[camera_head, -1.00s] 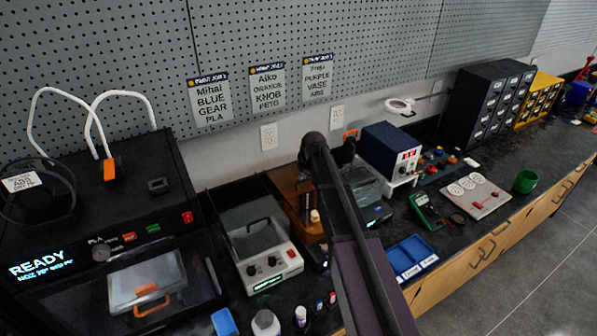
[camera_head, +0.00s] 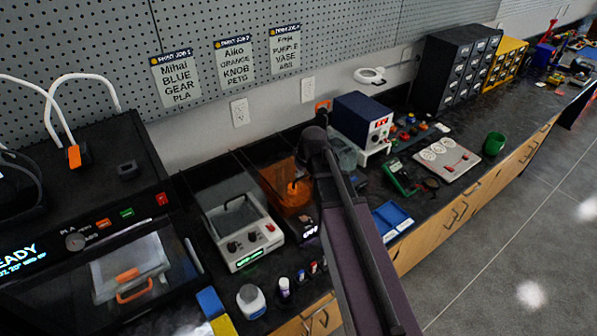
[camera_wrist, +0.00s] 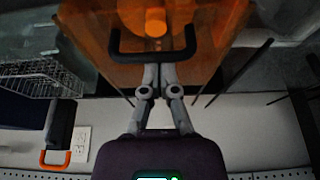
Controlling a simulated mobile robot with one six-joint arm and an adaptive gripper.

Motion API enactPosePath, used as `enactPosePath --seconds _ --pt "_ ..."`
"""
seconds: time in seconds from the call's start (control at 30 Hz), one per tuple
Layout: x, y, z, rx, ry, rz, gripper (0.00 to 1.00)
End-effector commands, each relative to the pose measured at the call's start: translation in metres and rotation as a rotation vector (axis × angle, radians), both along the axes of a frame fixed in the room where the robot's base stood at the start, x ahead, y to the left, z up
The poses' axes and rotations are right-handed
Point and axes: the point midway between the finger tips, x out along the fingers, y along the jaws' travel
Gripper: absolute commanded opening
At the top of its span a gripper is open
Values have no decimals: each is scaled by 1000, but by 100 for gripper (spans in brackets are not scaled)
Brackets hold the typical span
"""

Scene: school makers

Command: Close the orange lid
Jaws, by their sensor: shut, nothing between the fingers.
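The orange see-through lid (camera_head: 283,187) has a black handle (camera_head: 295,184) and sits on a unit at the middle of the bench in the head view. It looks lowered over its box, but I cannot tell whether it is fully seated. In the wrist view the orange lid (camera_wrist: 205,70) fills the upper middle, with its black handle (camera_wrist: 153,57) across it and an orange round piece behind. My gripper (camera_wrist: 159,72) is shut and empty, its fingertips close at the handle's bar. Whether they touch it is unclear. In the head view my arm hides the fingers.
A grey unit with a clear lid (camera_head: 237,216) stands left of the orange one, and a black printer (camera_head: 80,235) further left. Right of my arm are a power supply (camera_head: 365,125) and a blue tray (camera_head: 389,220). Small bottles (camera_head: 284,288) stand in front.

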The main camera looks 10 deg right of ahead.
Motion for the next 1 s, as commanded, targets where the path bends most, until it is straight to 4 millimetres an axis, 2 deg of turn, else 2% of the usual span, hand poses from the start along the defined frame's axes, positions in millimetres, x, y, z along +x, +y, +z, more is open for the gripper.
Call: enactPosePath --seconds 0.37,0.63,0.7,1.0 --pt "7 3 2 0 0 0 0" --pt "30 15 10 0 0 0 0" --pt "23 14 19 0 0 -1 0" --pt "14 10 44 0 0 -1 0"
